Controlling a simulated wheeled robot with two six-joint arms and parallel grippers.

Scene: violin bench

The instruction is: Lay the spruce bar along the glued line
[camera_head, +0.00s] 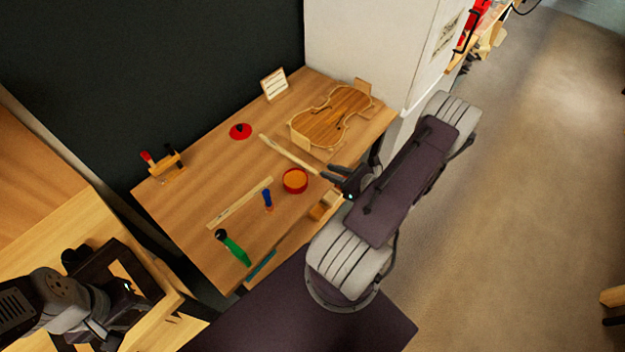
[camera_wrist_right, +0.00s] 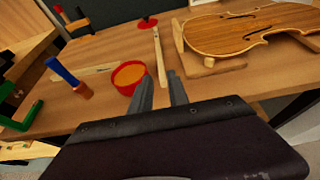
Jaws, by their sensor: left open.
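The spruce bar (camera_head: 290,154) looks like a long, thin, pale strip lying on the bench, slanting from the red disc side toward my right gripper. In the right wrist view, the bar (camera_wrist_right: 160,55) points away from me. My right gripper (camera_head: 332,173) is open at the bar's near end; its fingers (camera_wrist_right: 162,75) stand apart with the end showing between them, and I cannot tell whether they touch it. The violin plate (camera_head: 335,115) rests on a wooden support at the back right; it also shows in the wrist view (camera_wrist_right: 235,32). No glued line is discernible. My left gripper (camera_head: 128,290) is open and empty at lower left.
A red bowl (camera_head: 295,180) with orange contents stands near my right gripper. A red disc (camera_head: 240,131) is behind. The left bench middle is clear.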

